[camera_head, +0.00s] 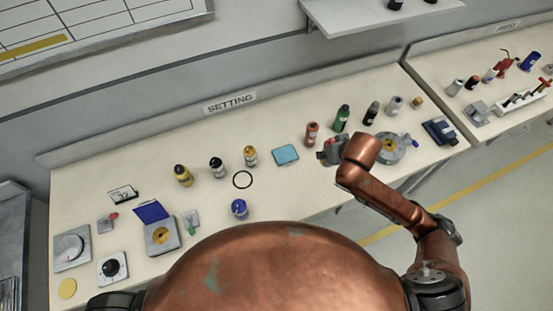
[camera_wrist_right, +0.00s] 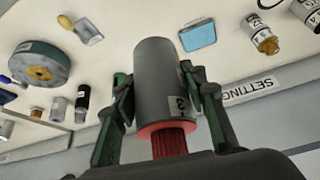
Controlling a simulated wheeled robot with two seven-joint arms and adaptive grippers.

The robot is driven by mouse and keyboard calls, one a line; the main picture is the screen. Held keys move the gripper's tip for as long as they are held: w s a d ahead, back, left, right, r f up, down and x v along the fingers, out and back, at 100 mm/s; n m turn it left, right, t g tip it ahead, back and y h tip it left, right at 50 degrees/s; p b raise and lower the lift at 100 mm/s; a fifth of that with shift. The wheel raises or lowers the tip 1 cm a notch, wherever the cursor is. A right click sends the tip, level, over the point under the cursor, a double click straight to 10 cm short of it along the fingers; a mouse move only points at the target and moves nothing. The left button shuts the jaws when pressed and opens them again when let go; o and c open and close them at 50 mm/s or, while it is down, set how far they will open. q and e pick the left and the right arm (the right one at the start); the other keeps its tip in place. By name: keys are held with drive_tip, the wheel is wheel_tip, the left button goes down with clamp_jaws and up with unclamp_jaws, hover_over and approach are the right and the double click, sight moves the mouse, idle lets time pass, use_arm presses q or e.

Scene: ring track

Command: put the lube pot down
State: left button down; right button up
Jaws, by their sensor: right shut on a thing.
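The lube pot (camera_wrist_right: 157,85) is a dark grey cylinder with a red collar and a ribbed red cap. In the right wrist view it sits between the green-grey fingers of my right gripper (camera_wrist_right: 160,78), which is shut on it. The cap end faces my palm. In the head view my right gripper (camera_head: 331,151) is over the right part of the bench, and my arm hides most of the pot. I cannot tell whether its base touches the bench. My left gripper is not in view.
The bench (camera_head: 285,195) is bare in front of the blue pad.

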drive_tip(key=s+a+f+n+g+y+p, duration=0.1)
drive_tip(key=s+a+f+n+p, duration=0.15)
drive_tip(key=s, duration=0.25)
drive_tip(key=s+a+f+n+y+p, duration=0.1)
drive_tip(key=s+a+f+n+p, duration=0.1)
drive_tip(key=s+n, duration=0.15)
drive_tip(key=s+a+f+n+g+y+p, duration=0.1)
drive_tip(key=s+a+f+n+y+p, duration=0.15)
drive_tip(key=s, duration=0.25)
drive_tip(key=p, duration=0.1)
approach(301, 180)
drive_tip(key=shift+w+a+r+h, duration=0.15)
drive_tip(key=shift+a+r+h, duration=0.1)
drive_tip(key=shift+a, duration=0.35)
drive_tip(key=shift+w+a+r+h, duration=0.15)
drive_tip(key=shift+a+r+h, duration=0.05)
drive_tip(key=shift+a, duration=0.4)
drive_tip(key=shift+w+f, duration=0.45)
drive_tip(key=shift+f+p, duration=0.4)
drive_tip(key=shift+f, duration=1.15)
drive_tip(key=shift+f, duration=0.1)
drive_tip(key=o, duration=1.3)
